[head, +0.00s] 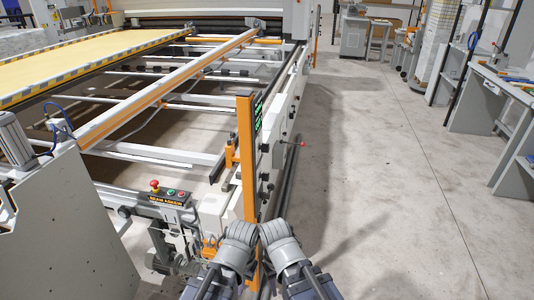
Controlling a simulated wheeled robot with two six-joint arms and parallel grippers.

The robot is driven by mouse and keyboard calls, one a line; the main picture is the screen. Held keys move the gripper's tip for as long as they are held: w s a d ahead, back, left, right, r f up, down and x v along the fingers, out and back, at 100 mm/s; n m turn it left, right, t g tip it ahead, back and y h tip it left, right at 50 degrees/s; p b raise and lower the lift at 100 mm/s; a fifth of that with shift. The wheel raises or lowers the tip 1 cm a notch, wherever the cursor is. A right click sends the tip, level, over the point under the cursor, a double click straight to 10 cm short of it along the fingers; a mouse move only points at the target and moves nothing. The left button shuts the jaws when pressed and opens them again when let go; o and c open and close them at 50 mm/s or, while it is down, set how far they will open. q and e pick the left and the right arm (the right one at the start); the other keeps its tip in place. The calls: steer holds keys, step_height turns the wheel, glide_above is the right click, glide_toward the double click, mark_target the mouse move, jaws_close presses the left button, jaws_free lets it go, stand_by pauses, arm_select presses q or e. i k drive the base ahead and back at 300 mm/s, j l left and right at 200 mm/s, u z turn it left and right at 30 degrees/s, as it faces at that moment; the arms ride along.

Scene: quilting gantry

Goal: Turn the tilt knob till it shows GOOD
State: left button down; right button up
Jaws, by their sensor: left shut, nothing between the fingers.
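A sign reading BEAM ASKEW (165,200) sits on the small control box at the front of the gantry. Dark round knobs line the white side rail, one of them a black knob (265,177); I cannot tell which is the tilt knob. A narrow dark display (258,115) with green marks, too small to read, stands along the orange post. My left gripper (243,228) is shut and empty at the bottom middle, close to the foot of the orange post. My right gripper (274,229) is just right of it; its fingertips are not clear. Neither visibly holds a knob.
The orange post (246,150) rises just beyond my grippers. A red-tipped lever (303,144) sticks out from the rail into the aisle. A red emergency button (155,185) tops the control box. The concrete floor (370,190) to the right is clear, with workbenches (505,90) beyond.

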mark_target(265, 148)
steer(key=i+l+u, duration=0.25)
steer(key=l, duration=0.2)
steer(key=i+l+u, duration=0.1)
steer(key=l+u, duration=0.15)
steer(key=l, duration=0.15)
steer(key=i+l+u, duration=0.1)
steer(key=l+u, duration=0.15)
steer(key=l, duration=0.25)
steer(key=i+l+u, duration=0.1)
steer(key=l+u, duration=0.15)
steer(key=l, duration=0.25)
